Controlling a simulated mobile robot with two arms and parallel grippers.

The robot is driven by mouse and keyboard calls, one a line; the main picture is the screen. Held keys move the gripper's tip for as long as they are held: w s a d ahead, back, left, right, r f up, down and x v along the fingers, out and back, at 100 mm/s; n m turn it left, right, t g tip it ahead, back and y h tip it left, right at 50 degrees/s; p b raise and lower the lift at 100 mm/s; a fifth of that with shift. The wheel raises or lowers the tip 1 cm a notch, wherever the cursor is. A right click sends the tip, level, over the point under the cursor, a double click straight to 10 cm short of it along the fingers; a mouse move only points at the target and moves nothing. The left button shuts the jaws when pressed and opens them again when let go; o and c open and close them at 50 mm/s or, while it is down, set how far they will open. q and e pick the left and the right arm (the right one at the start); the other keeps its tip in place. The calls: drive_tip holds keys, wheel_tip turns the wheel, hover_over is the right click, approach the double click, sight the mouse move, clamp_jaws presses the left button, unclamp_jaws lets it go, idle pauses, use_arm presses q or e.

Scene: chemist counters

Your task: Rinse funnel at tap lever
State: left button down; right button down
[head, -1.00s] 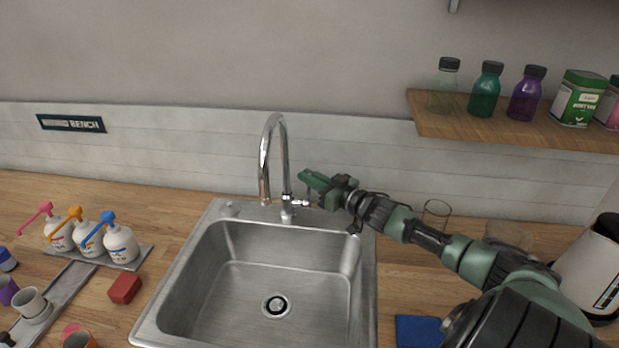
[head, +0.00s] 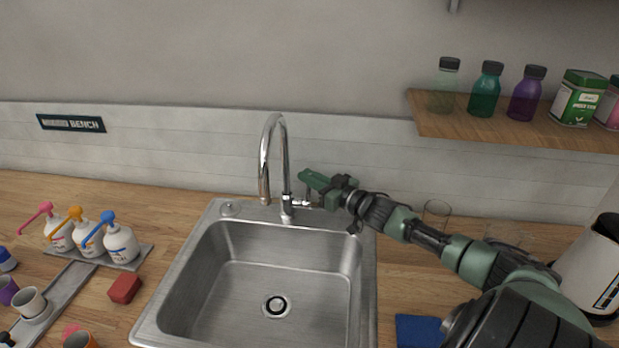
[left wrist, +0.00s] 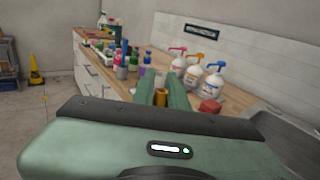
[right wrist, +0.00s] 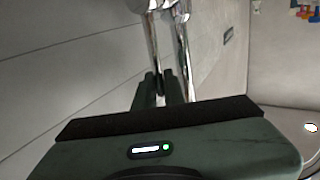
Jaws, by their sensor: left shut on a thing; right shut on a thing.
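The chrome tap (head: 276,150) stands behind the steel sink (head: 190,285), its spout over the basin; no water shows. My right gripper (head: 306,187) is at the tap's right side, by the short tap lever (head: 299,203). In the right wrist view its fingers (right wrist: 160,86) are shut on a chrome piece, the lever. My left gripper (left wrist: 161,92) shows only in the left wrist view, shut on a small orange-brown thing (left wrist: 161,97); I cannot tell whether this is the funnel. No clear funnel shape shows elsewhere.
Pump bottles (head: 118,243) stand on a tray at left, near a red block (head: 124,288) and cups (head: 31,302). A glass beaker (head: 436,212) is behind my right arm. A shelf (head: 520,130) with bottles is above right. The basin is empty.

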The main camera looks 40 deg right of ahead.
use_arm(q)
drive_tip(key=shift+f, duration=0.3)
use_arm(e)
drive_tip(key=shift+s+a+f+n+t, duration=0.15)
drive_tip(key=shift+s+a+n+t, duration=0.15)
drive_tip(key=shift+a+n, duration=0.1)
use_arm(q)
drive_tip(key=shift+b, duration=0.3)
use_arm(e)
drive_tip(key=shift+s+n, duration=0.1)
drive_tip(key=shift+n, duration=0.2)
drive_tip(key=c, duration=1.5)
unclamp_jaws()
use_arm(q)
drive_tip(key=shift+f, duration=0.15)
drive_tip(key=shift+f+b, duration=0.5)
drive_tip(key=shift+b, duration=0.1)
use_arm(e)
drive_tip(key=s+d, duration=0.1)
drive_tip(key=s, duration=1.1)
drive_tip(key=shift+f, duration=0.3)
